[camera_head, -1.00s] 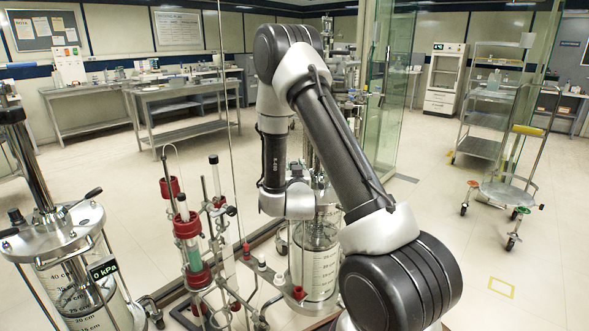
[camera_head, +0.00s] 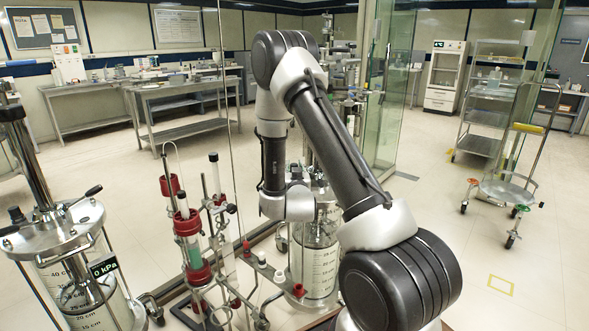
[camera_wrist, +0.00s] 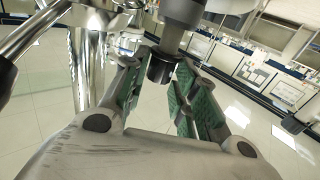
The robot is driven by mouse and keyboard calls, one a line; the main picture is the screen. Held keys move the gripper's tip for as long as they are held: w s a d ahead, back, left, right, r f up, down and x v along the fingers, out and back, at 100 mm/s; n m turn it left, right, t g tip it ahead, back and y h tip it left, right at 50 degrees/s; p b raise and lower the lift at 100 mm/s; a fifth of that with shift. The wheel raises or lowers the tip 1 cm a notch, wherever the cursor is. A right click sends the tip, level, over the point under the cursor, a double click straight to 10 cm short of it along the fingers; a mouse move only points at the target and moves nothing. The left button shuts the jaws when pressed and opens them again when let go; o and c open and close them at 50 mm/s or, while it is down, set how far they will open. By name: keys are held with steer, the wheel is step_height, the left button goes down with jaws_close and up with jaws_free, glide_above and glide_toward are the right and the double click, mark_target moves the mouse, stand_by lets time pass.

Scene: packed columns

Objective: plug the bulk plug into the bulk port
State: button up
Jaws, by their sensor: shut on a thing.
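In the wrist view my gripper (camera_wrist: 163,72) has its two green-padded fingers closed around a dark cylindrical plug (camera_wrist: 161,66). A wider grey cylinder (camera_wrist: 182,14) sits in line with the plug at the top of the picture; I cannot tell whether it is part of the plug. In the head view my gripper is hidden behind my arm, near the graduated clear column (camera_head: 314,262). I cannot identify the bulk port in either view. Small red and white fittings (camera_head: 279,276) sit on a low bracket beside that column.
Another clear column with a metal top (camera_head: 60,228) and a 0 kPa display stands at the left. A stand with red-collared glass tubes (camera_head: 188,228) is close left of my arm. Glass panels (camera_head: 388,100) stand behind it. Open floor and a trolley (camera_head: 502,190) lie right.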

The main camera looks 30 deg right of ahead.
steer(key=shift+f, duration=0.9)
steer(key=o, duration=0.9)
steer(key=shift+o, duration=0.2)
steer(key=v, duration=1.2)
